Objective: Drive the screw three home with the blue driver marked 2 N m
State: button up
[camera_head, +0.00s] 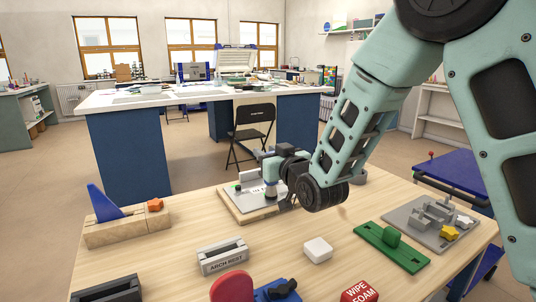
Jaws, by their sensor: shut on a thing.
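My gripper (272,165) is at the end of my teal arm, low over the wooden board with a grey plate (240,203) near the table's far edge. It is shut on a small upright tool with a grey-blue body (270,187), which looks like the blue driver. Its 2 N m mark is not readable. The tool's lower end is at or just above the plate; I cannot tell whether it touches. Screw three is too small or hidden to make out. Dark lettering on the plate is partly covered by my gripper.
On the table are a wooden block with a blue wedge (104,203), a grey ARCH REST block (222,256), a white block (318,250), a green block on a green plate (392,248), a red WIPE FOAM block (360,292) and a grey fixture plate (412,227). Bare wood lies between them.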

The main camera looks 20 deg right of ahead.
notch_tip(320, 180, up, 5)
jog(key=p, duration=0.3)
dwell(0.5)
